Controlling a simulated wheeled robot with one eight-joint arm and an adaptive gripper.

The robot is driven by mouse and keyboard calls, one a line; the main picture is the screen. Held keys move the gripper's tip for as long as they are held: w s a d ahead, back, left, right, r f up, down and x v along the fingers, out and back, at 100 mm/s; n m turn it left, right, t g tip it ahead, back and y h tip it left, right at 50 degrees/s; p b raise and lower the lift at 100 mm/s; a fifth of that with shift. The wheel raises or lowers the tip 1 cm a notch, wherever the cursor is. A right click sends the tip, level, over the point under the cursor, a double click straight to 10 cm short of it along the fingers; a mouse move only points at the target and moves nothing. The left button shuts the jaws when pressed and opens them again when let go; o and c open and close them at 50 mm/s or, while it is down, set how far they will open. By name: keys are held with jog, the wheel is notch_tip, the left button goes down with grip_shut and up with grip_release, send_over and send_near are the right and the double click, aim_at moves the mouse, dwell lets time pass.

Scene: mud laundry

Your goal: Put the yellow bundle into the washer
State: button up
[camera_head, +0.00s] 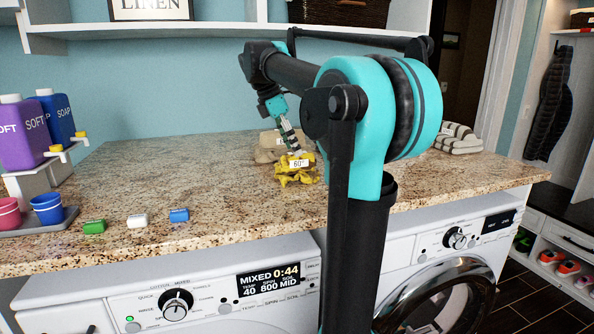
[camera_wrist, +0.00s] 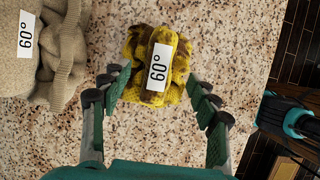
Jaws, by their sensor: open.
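The yellow bundle (camera_head: 284,173) lies crumpled on the granite countertop, with a white "60°" tag. In the wrist view the yellow bundle (camera_wrist: 137,52) shows brown patches and sits just ahead of and between my fingertips. My gripper (camera_wrist: 162,95) is open and empty, its fingers apart on either side of the near part of the bundle. In the head view my gripper (camera_head: 291,140) is small, right above and behind the bundle. Two front-loading washers stand under the counter. The left one (camera_head: 205,318) shows "MIXED 0:44"; the right one (camera_head: 452,290) has a round chrome-rimmed door, partly hidden by my arm.
A beige knit bundle (camera_wrist: 50,70) with a "60°" tag lies left of the yellow one. Striped folded cloth (camera_head: 458,138) lies at the counter's right. Detergent dispensers (camera_head: 22,140), cups (camera_head: 46,209) and small coloured blocks (camera_head: 137,220) stand at the left. The counter's middle is clear.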

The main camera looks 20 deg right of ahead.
aim_at(297, 165)
jog(key=x, duration=0.4)
jog(key=shift+w+d+f, duration=0.1)
jog(key=shift+d, duration=0.05)
jog(key=shift+c, duration=0.2)
jog(key=c, duration=1.3)
jog(key=shift+r, duration=0.2)
